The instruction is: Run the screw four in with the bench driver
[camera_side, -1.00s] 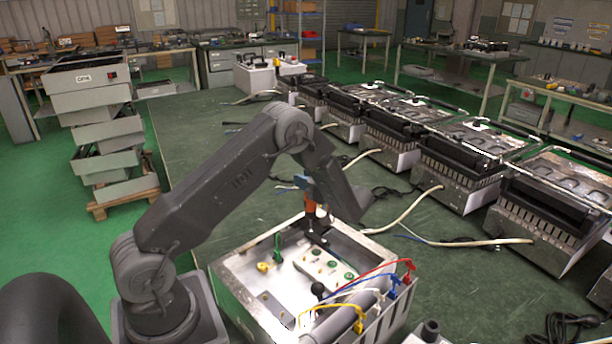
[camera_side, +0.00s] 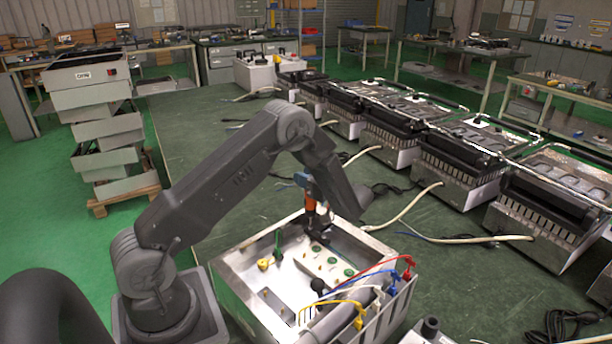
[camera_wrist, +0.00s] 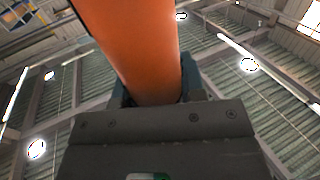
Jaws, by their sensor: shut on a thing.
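My gripper (camera_side: 314,222) is over the back part of an open metal housing, shut on the orange-handled bench driver (camera_side: 310,206). In the wrist view the driver's orange handle (camera_wrist: 130,45) fills the upper middle, between the jaws (camera_wrist: 157,92). The driver stands roughly upright in the side view, with a blue part at its top. Its tip is hidden or too small to make out, so contact with a screw cannot be told. A pale panel with green round spots (camera_side: 333,260) lies inside the housing (camera_side: 238,297). Screw four cannot be singled out.
Red, blue, white and yellow leads (camera_side: 385,270) arch over the housing's front right. A yellow piece (camera_side: 264,264) and a green piece (camera_side: 278,243) stand inside on the left. Finished-looking metal units (camera_side: 455,170) line the right.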

